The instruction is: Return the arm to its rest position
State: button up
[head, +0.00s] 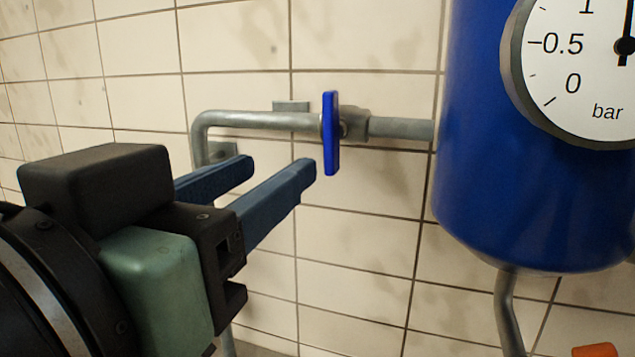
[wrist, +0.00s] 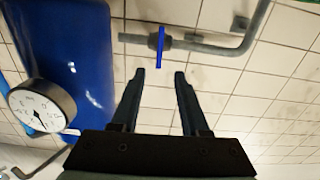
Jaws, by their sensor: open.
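My gripper (head: 281,170) is open, with its two blue fingers apart and nothing between them. In the head view it extends from the left, its fingertips near a blue valve handle (head: 331,133) on a grey pipe. In the wrist view the gripper (wrist: 159,76) points at the wall, and the blue handle (wrist: 160,52) lies just beyond the fingertips, apart from them in the picture. The handle stands upright, across the line of the pipe. How far the fingertips are from it in depth is hard to tell.
The grey pipe (head: 265,121) runs along a tiled wall (head: 365,220) and bends down at the left. A large blue tank (head: 470,150) with a pressure gauge (head: 575,75) stands at the right. An orange object (head: 594,350) shows at the bottom right.

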jog(key=shift+r, duration=0.1)
jog(key=d+r+n+t+y+p, duration=0.1)
jog(key=r+t+y+p, duration=0.1)
jog(key=r, duration=0.4)
jog(key=d+r+n+t+y+p, duration=0.1)
jog(key=d+r+t+p, duration=0.1)
jog(key=r+t+p, duration=0.2)
jog(key=d+r+n+t+y+p, duration=0.1)
jog(key=r+t+p, duration=0.3)
jog(key=r, duration=0.5)
jog(key=shift+s+d+y, duration=0.25)
jog(key=shift+s+y, duration=0.05)
jog(key=shift+y, duration=0.5)
